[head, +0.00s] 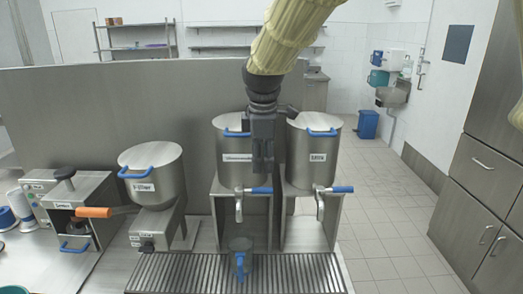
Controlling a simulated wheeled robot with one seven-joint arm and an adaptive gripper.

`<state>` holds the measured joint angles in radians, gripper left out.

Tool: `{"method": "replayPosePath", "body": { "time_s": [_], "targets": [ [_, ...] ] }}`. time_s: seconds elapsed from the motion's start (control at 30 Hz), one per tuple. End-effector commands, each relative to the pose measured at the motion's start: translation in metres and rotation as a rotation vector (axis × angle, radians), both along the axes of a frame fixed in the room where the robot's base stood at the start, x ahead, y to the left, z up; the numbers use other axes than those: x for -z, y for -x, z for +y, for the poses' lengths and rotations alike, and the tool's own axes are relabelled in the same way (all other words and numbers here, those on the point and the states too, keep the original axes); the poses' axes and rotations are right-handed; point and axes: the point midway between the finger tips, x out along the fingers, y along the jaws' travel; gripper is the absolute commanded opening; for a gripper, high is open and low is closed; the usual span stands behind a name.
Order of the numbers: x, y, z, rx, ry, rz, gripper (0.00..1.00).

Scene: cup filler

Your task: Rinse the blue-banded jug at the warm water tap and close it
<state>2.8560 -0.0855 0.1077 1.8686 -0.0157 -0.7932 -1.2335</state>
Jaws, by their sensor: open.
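My gripper (263,168) points down in front of the middle steel tank (230,150), above its tap; its fingers are small and dark here, and nothing shows between them. The middle tap (239,208) has a blue lever (262,190) pointing right, just below my gripper; I cannot tell if they touch. A grey jug (241,243) with a blue handle stands upright beneath this tap. Its band cannot be made out. The right tank (316,160) has a similar tap (320,208) with a blue lever (342,189) pointing right. Tank labels are too small to read surely, and no water stream is visible.
A slatted drip grate (290,275) runs along the front. Cups sit at the far left edge. The tiled floor (385,225) at right is clear.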

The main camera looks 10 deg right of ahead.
Motion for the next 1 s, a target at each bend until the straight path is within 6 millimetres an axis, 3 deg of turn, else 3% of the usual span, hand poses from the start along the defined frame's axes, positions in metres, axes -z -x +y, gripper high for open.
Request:
{"method": "replayPosePath", "body": {
  "time_s": [0.6,1.0],
  "targets": [
    [0.082,-0.015,-0.007,0.006,0.000,0.003,0.42],
    [0.097,-0.018,-0.007,0.005,0.001,0.000,0.42]
  ]
}}
